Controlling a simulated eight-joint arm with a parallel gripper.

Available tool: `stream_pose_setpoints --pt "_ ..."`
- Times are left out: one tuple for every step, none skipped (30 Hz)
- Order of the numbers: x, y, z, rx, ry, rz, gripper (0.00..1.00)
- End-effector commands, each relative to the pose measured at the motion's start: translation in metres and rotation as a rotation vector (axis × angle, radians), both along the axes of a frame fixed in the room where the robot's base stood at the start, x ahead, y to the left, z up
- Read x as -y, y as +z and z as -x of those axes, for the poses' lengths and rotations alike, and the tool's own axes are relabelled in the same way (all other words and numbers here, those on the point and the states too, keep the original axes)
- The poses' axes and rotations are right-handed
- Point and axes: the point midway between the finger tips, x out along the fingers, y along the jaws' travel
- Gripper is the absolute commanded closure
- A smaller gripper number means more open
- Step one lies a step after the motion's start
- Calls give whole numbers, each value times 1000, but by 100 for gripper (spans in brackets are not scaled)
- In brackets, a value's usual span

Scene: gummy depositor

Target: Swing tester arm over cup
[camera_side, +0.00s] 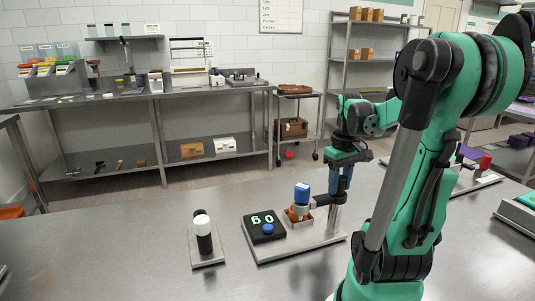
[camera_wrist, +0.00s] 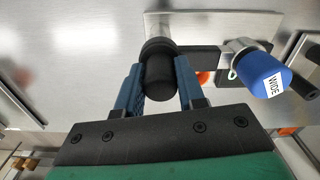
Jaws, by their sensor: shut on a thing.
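The tester stands on a pale base plate (camera_side: 318,244). Its arm (camera_side: 326,200) reaches from an upright post to a blue-capped head (camera_side: 305,188). In the side view the head appears above the small orange cup (camera_side: 292,214); exact centring cannot be told. In the wrist view the blue cap (camera_wrist: 265,78) reads "WIDE" and hides most of what lies beneath it. My gripper (camera_side: 341,182) is at the right end of the tester arm. In the wrist view its blue fingers (camera_wrist: 160,85) are shut on the arm's black handle (camera_wrist: 159,75).
A black display box (camera_side: 263,226) with green digits, apparently 60, and a blue button sits left of the cup. A small plate (camera_side: 205,258) holding a black-and-white cylinder (camera_side: 203,234) stands farther left. Another plate (camera_side: 475,184) with a red part lies at right.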

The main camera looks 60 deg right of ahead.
Motion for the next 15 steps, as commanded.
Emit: stream_pose_setpoints --pt "0 0 0 0 -43 0 100" --pt "0 0 0 0 -71 0 100" --pt "0 0 0 0 -109 0 100" --pt "0 0 0 0 -138 0 100" --pt "0 0 0 0 -166 0 100" --pt "0 0 0 0 -204 0 100" --pt "0 0 0 0 -232 0 100" --pt "0 0 0 0 -261 0 100" --pt "0 0 0 0 -299 0 100" --pt "0 0 0 0 -327 0 100" --pt "0 0 0 0 -355 0 100" --pt "0 0 0 0 -392 0 100" --pt "0 0 0 0 -420 0 100" --pt "0 0 0 0 -447 0 100" --pt "0 0 0 0 -482 0 100"
